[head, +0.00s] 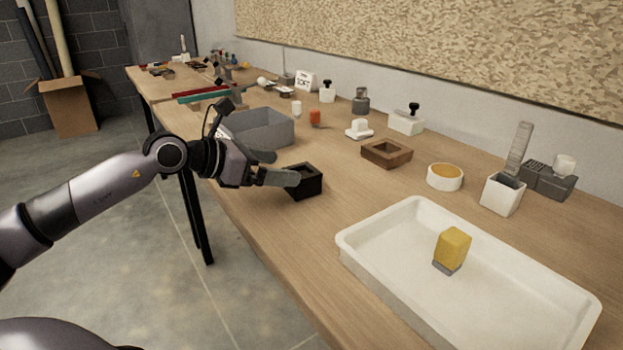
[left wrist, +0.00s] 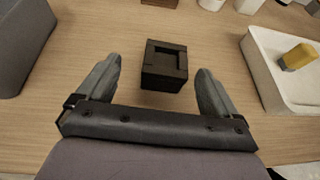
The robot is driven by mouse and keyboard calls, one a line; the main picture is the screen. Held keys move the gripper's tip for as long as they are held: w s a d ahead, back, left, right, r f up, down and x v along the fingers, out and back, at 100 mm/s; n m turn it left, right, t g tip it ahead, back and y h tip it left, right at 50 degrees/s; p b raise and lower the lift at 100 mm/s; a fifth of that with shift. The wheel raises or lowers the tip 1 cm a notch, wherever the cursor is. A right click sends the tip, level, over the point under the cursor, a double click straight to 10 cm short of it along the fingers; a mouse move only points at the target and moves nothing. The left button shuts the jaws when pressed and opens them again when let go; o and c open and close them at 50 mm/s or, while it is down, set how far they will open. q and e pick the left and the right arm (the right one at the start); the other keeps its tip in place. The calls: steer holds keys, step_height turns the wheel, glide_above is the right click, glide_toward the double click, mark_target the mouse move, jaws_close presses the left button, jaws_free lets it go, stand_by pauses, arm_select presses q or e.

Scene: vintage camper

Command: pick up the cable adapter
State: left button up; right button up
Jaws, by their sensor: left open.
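A small black block with a square recess in its top (head: 305,183) stands on the wooden table near its front edge. It looks the likeliest to be the cable adapter, though I cannot tell for sure. My left gripper (head: 280,168) is open and empty, close to the block's left side. One finger hides part of the block in the head view. In the left wrist view, the block (left wrist: 163,72) shows between the two spread fingers, apart from both. My right gripper is not in view.
A grey open bin (head: 262,128) stands just behind my left gripper. A large white tray (head: 372,262) holding a yellow block (head: 453,247) is to the right. A brown square dish (head: 387,153) and several small items line the back. Bare tabletop surrounds the black block.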

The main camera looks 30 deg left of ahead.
mark_target(309, 172)
arm_select(q)
steer(key=shift+s+d+p+x, duration=0.1)
steer(key=shift+d+p+x, duration=0.1)
steer(key=shift+x, duration=0.95)
steer(key=shift+s+d+p+x, duration=0.1)
steer(key=shift+p+x, duration=0.05)
steer(key=shift+x, duration=1)
steer(key=shift+d+p+x, duration=0.1)
steer(key=shift+p+x, duration=0.1)
steer(key=shift+x, duration=0.95)
steer(key=c, duration=1.2)
